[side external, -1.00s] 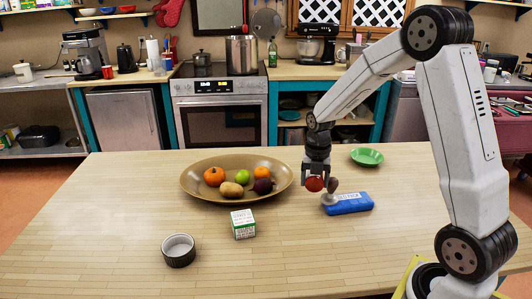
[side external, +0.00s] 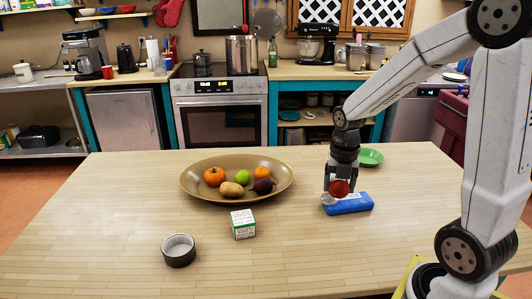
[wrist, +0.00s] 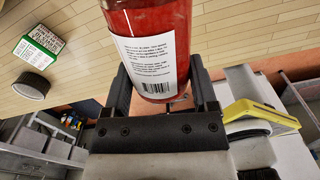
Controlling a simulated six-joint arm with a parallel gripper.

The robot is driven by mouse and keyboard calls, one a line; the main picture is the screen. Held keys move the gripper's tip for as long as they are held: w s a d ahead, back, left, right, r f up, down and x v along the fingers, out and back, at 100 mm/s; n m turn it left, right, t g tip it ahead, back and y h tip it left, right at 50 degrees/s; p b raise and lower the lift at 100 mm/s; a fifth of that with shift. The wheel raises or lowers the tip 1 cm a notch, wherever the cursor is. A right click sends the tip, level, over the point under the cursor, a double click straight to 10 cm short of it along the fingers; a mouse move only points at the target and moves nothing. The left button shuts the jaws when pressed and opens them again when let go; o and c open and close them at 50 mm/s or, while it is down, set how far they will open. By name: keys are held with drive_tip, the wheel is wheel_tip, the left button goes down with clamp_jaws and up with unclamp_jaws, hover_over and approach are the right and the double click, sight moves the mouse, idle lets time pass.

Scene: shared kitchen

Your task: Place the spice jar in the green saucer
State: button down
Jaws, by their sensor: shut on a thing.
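The spice jar (wrist: 150,35), red with a white printed label and barcode, is between the two fingers of my gripper (wrist: 165,90) in the wrist view. The fingers are shut on it. In the side view, the red end of the jar (side external: 340,188) shows below my gripper (side external: 339,183), in front of or above the blue box; the gap is hard to judge. The green saucer (side external: 371,157) lies on the table, behind and to the right of my gripper. Its left part is hidden by my arm, and its visible part looks empty.
A blue box (side external: 352,205) lies under my gripper, with a small grey object (side external: 327,199) at its left end. A brown platter (side external: 200,197) of fruit and vegetables is left. A green-and-white box (side external: 243,224) and a dark ramekin (side external: 179,252) stand in front.

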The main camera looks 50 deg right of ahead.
idle(0.6)
drive_tip(key=shift+s+d+f+m+h, duration=0.3)
drive_tip(key=shift+s+d+m+h, duration=1.4)
drive_tip(key=shift+d, duration=2.3)
drive_tip(key=shift+s+d+f+m+h, duration=0.25)
drive_tip(key=shift+s+d+m+h, duration=1.4)
drive_tip(key=shift+d, duration=2.35)
drive_tip(key=w+d+r+n+t+h, duration=0.1)
drive_tip(key=w+d+h, duration=0.3)
drive_tip(key=d+h, duration=0.1)
drive_tip(key=w+d+r+n+t+h, duration=0.1)
drive_tip(key=w+d+h, duration=0.2)
drive_tip(key=d+h, duration=0.3)
drive_tip(key=shift+w+d+t, duration=0.35)
drive_tip(key=shift+d+t, duration=0.05)
drive_tip(key=shift+d, duration=0.7)
